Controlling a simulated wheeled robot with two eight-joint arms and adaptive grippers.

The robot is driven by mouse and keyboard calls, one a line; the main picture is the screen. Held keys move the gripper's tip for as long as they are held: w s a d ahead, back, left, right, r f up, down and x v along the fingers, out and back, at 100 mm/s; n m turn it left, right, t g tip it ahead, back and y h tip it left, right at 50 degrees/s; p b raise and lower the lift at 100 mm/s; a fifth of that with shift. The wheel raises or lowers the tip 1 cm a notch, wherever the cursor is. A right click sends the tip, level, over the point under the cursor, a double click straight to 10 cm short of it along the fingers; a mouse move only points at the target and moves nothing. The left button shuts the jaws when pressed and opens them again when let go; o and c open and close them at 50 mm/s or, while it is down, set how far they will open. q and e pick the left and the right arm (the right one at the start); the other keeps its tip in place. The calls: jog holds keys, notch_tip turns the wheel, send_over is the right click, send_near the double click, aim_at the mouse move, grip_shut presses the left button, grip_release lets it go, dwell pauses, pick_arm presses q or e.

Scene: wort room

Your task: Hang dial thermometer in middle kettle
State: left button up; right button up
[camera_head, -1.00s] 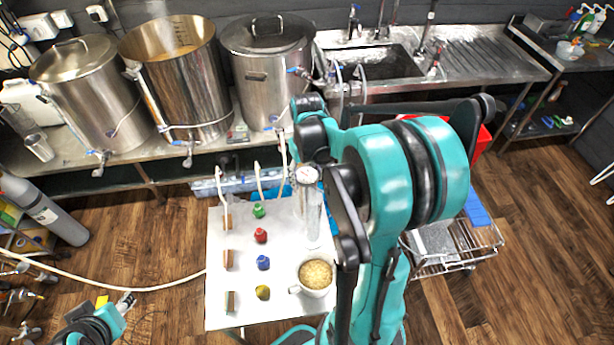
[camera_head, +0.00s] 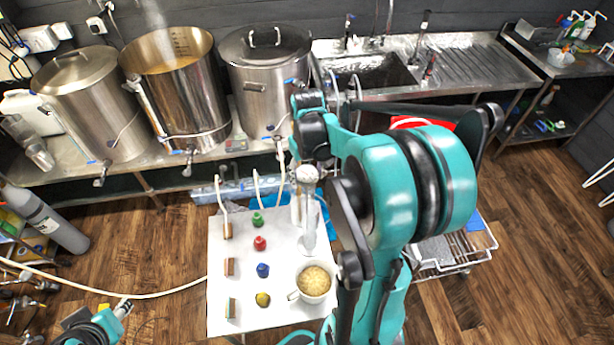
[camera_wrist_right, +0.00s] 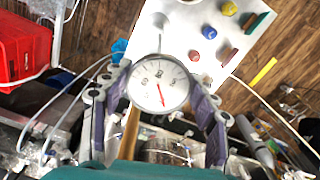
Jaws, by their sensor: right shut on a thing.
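The dial thermometer has a round white face with a red needle (camera_wrist_right: 158,84). In the head view its pale dial (camera_head: 307,174) is above the back right of the white table. My right gripper (camera_wrist_right: 160,92) is shut on it, one finger on each side of the dial; its stem is mostly hidden. The middle kettle (camera_head: 187,100) is steel, open-topped and steaming, with pale liquid inside. It stands on the rear bench, left of and beyond the thermometer, well apart from it. My left gripper (camera_head: 124,307) is low at the left; its finger opening is unclear.
Lidded kettles stand left (camera_head: 88,105) and right (camera_head: 267,75) of the middle one. The white table (camera_head: 240,295) carries a clear cylinder (camera_head: 309,232), a mug (camera_head: 314,281), coloured small bottles and blocks. A sink (camera_head: 372,75) is to the right. Hoses hang between bench and table.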

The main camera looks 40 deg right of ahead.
notch_tip(320, 180, up, 18)
jog(key=p, duration=1.2)
jog(key=shift+f, duration=0.35)
